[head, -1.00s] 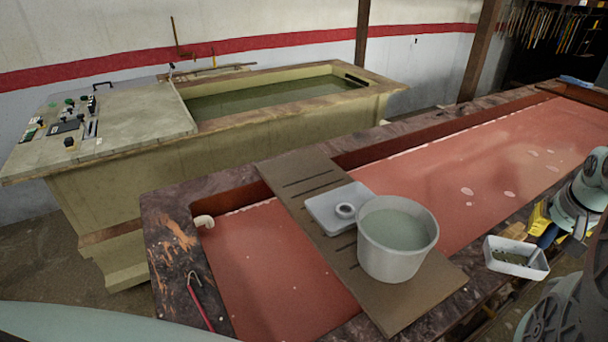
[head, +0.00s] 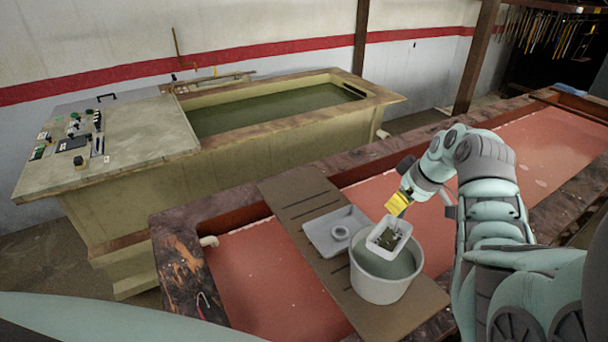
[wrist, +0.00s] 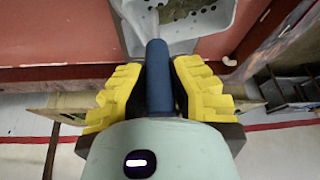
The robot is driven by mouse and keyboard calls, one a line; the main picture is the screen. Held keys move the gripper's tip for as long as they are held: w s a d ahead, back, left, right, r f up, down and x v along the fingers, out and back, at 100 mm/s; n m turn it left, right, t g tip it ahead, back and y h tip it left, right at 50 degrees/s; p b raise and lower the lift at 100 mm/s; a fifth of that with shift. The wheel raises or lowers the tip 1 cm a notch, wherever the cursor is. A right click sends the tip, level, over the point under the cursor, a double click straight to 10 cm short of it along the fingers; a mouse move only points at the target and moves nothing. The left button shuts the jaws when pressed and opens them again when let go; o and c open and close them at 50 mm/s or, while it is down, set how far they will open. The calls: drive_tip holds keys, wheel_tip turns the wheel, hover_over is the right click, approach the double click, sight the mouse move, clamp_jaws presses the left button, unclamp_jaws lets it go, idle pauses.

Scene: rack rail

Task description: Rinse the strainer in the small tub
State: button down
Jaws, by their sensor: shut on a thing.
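The strainer (head: 375,247), a small white rectangular basket with dark greenish bits inside, is over the round white tub (head: 375,291) of greyish water. It is tilted, and I cannot tell whether its underside touches the water. My gripper (head: 400,203), with yellow fingers, is above and behind it. In the wrist view my gripper (wrist: 158,85) is shut around the strainer's blue handle (wrist: 158,65). Part of the perforated strainer (wrist: 205,20) shows at the top of that view.
The tub stands on a slotted brown board (head: 290,205) across the red-lined basin (head: 270,265). A square white tray (head: 322,236) with a round ring lies left of the tub. A larger vat (head: 185,155) of green liquid is behind. A red-handled hook lies at the front left rim.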

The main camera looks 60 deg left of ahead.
sight(393, 231)
wheel_tip(393, 231, down, 2)
drive_tip(key=shift+s+f, duration=0.1)
wheel_tip(393, 231, down, 3)
drive_tip(key=shift+r+b, duration=0.2)
drive_tip(key=shift+b, duration=1)
wheel_tip(393, 231, down, 6)
drive_tip(key=b, duration=0.6)
drive_tip(key=shift+r, duration=0.2)
drive_tip(key=shift+r, duration=0.15)
drive_tip(key=shift+r, duration=0.5)
drive_tip(key=shift+f+b, duration=1.05)
drive_tip(key=shift+b, duration=0.2)
drive_tip(key=shift+r, duration=0.1)
drive_tip(key=shift+r, duration=0.1)
